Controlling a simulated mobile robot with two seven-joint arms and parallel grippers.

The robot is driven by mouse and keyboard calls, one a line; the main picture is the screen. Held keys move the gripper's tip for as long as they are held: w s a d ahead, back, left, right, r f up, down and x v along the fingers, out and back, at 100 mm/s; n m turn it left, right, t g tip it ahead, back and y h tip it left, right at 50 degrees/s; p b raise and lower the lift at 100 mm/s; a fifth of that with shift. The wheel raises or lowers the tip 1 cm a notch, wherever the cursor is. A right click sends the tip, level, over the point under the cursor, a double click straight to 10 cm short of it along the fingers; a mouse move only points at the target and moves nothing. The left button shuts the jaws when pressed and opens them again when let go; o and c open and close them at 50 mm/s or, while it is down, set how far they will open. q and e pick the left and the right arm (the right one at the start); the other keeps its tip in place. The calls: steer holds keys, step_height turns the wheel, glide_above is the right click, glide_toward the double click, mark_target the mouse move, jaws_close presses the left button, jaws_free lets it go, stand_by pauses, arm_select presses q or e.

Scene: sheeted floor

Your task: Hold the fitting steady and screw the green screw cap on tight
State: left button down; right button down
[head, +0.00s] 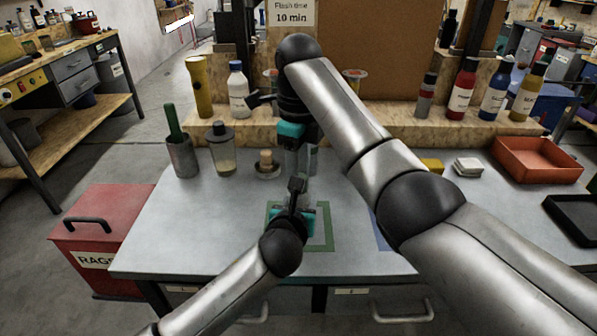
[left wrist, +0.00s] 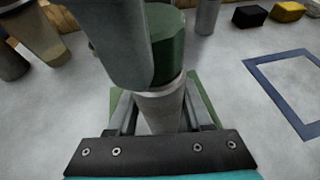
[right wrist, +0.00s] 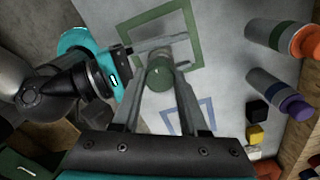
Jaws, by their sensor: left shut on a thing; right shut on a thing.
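The green screw cap (left wrist: 166,48) sits at the top of the grey metal fitting (left wrist: 160,108) in the left wrist view; I cannot tell how far it is threaded. My left gripper (left wrist: 160,118) is shut around the upright fitting, below the cap. My right gripper (right wrist: 158,78) comes from above and is shut on the cap, which also shows between its fingers in the right wrist view (right wrist: 158,68). In the head view both grippers meet over the green square outline (head: 328,236), and they largely hide cap and fitting.
A blue square outline (head: 381,236) lies to the right. A jar (head: 221,150), a grey cup (head: 182,157) and a small round item (head: 267,167) stand at left. An orange tray (head: 537,160) is at right. Bottles line the wooden ledge behind. The front left of the table is clear.

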steer(key=shift+m, duration=0.9)
steer(key=shift+c, duration=1.8)
jaws_free()
steer(key=shift+c, duration=0.8)
steer(key=shift+n, duration=0.3)
